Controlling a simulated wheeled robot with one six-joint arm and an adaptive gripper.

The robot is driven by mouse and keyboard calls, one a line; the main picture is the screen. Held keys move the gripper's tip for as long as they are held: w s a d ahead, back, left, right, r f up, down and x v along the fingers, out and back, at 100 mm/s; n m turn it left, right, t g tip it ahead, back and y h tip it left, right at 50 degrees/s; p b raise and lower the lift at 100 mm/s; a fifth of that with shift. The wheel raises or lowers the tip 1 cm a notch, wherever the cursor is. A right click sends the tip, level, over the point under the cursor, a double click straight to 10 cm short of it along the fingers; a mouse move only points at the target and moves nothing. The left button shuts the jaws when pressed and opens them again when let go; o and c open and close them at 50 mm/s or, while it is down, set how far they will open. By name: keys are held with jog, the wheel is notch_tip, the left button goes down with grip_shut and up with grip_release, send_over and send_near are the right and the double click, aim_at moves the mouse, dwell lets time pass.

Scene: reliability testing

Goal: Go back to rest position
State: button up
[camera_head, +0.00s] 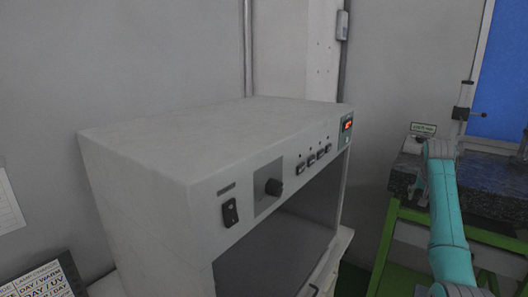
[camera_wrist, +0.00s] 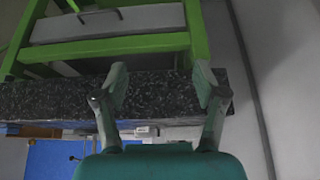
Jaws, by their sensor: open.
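My teal arm (camera_head: 449,225) rises at the right of the head view, in front of the green-framed table. My gripper (camera_wrist: 160,88) is open in the wrist view, its two grey fingers wide apart with nothing between them. Beyond the fingers is the dark speckled slab (camera_wrist: 60,102) of the table, which looks upside down there. In the head view the gripper is small and partly hidden by the arm, near the slab's left end.
The green table frame (camera_head: 384,250) stands right. A blue panel (camera_head: 505,75) is behind.

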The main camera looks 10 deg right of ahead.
jog(key=a+f+n+t, duration=0.1)
jog(key=a+f, duration=0.6)
jog(key=f, duration=0.6)
jog(key=a+f+n+t, duration=0.1)
jog(key=a+f, duration=0.6)
jog(key=f, duration=0.6)
jog(key=s+a+f+n+t, duration=0.3)
jog(key=s+a+f, duration=1.2)
jog(key=a, duration=0.3)
jog(key=s+a+r+n+t+y, duration=0.1)
jog(key=s+a+t, duration=0.1)
jog(key=s+a, duration=0.75)
jog(key=s+a+r+n+t+y, duration=0.15)
jog(key=s+a, duration=0.35)
jog(key=s, duration=1)
jog(key=s+a+r+n+t+y, duration=0.1)
jog(key=s+a+r, duration=0.1)
jog(key=s+r, duration=0.7)
jog(key=s+a+r+n+t+y, duration=0.1)
jog(key=s+a+r, duration=0.2)
jog(key=s+r, duration=0.6)
jog(key=shift+a+r+n, duration=0.2)
jog(key=shift+r+n, duration=0.15)
jog(key=shift+r, duration=0.05)
